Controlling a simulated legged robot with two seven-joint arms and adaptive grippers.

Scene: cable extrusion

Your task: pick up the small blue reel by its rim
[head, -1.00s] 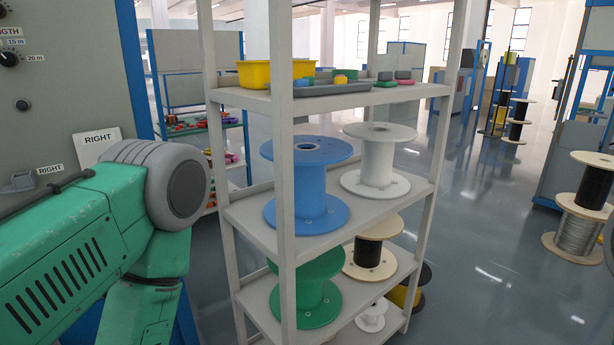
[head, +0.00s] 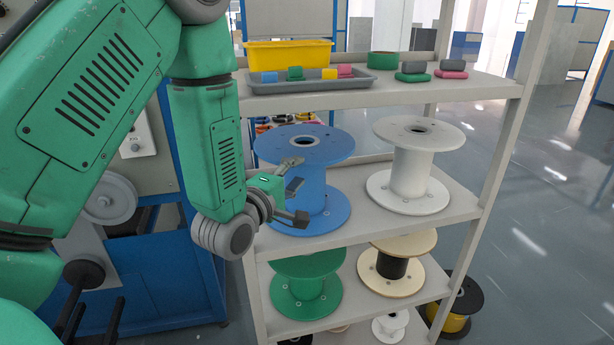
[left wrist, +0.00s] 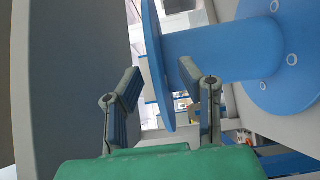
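The blue reel (head: 310,190) stands upright on the middle shelf, at the left. My left gripper (head: 299,188) is in front of it, partly hiding its core and lower flange. The gripper is open, with one finger over the upper flange and one lower down. In the left wrist view the reel (left wrist: 225,55) lies sideways. Its upper flange (left wrist: 155,50) shows nearly edge-on between the two parted fingers (left wrist: 161,70). I cannot tell whether either finger touches it. My right gripper is not in view.
A white reel (head: 408,165) stands to the right on the same shelf (head: 365,222). The top shelf holds a yellow bin (head: 288,55) and a grey tray (head: 310,83). A shelf post (head: 495,165) rises at the right.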

